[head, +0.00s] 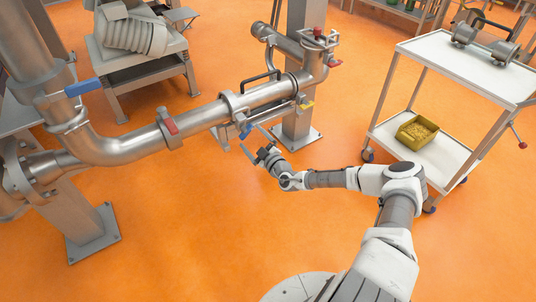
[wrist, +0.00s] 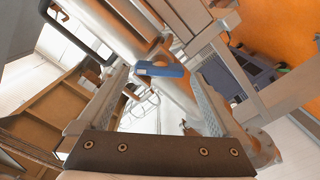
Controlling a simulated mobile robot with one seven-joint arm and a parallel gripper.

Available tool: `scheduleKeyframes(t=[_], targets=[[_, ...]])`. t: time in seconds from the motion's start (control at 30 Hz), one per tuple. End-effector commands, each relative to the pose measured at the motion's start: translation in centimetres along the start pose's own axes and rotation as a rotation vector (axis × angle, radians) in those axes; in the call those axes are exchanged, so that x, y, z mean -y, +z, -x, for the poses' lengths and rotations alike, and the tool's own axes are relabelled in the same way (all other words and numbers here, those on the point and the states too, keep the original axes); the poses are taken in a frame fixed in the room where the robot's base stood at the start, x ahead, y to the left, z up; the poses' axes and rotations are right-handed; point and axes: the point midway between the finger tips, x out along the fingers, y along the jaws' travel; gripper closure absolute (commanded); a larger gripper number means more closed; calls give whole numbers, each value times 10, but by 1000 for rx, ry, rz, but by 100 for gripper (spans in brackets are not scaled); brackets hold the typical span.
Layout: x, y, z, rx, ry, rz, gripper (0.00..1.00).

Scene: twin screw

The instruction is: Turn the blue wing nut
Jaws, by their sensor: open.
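The blue wing nut (head: 245,131) hangs on the underside of the steel pipe (head: 262,97), at a clamp near the pipe's right part. In the wrist view the blue wing nut (wrist: 160,70) lies crosswise near the fingertips, in the gap between the fingers, with room on both sides. My gripper (head: 250,136) is open and empty, reaching up and left at the nut from below the pipe. In the wrist view my gripper (wrist: 160,76) has its two ridged fingers spread wide. I see no contact with the nut.
A black handle (head: 260,76) rises above the pipe. A steel post (head: 297,125) stands just behind. A white cart (head: 465,66) is at right; the orange floor is open below.

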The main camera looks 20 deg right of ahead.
Motion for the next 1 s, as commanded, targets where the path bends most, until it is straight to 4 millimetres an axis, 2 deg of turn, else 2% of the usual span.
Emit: scheduleKeyframes(t=[0.3, 0.53, 0.7, 1.0], targets=[[-2, -1, 78, 2, 1, -1, 0], [-1, -1, 127, 2, 0, -1, 0], [0, 0, 148, 1, 0, 0, 0], [1, 0, 154, 0, -1, 0, 0]])
